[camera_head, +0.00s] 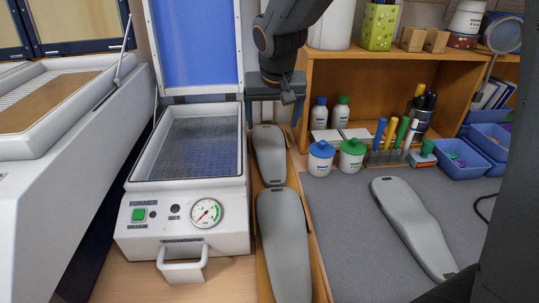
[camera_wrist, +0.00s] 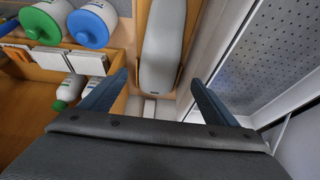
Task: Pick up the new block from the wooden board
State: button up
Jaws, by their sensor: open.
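Two grey sole-shaped blocks lie end to end on the narrow wooden board (camera_head: 295,172): a far block (camera_head: 269,157) and a near block (camera_head: 282,245). The pictures do not tell which one is new. My gripper (camera_head: 274,112) is open above the far end of the far block, its fingers pointing down. In the wrist view, my gripper's fingers (camera_wrist: 159,80) are spread apart with nothing between them. The far block (camera_wrist: 165,45) shows beyond the fingertips, roughly in line with the gap. Its outer end is cut off by the wrist picture's edge.
The white forming machine (camera_head: 185,190) with its raised blue lid (camera_head: 195,45) stands close on the left. On the right, another grey block (camera_head: 412,222) lies on the grey mat (camera_head: 345,255). Blue-lidded (camera_head: 321,158) and green-lidded (camera_head: 352,157) jars stand near the board's far end.

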aim_at(270, 147)
jog(key=shift+p+x, duration=0.8)
jog(key=shift+x, duration=5.75)
jog(key=shift+r, duration=0.1)
jog(key=c, duration=1)
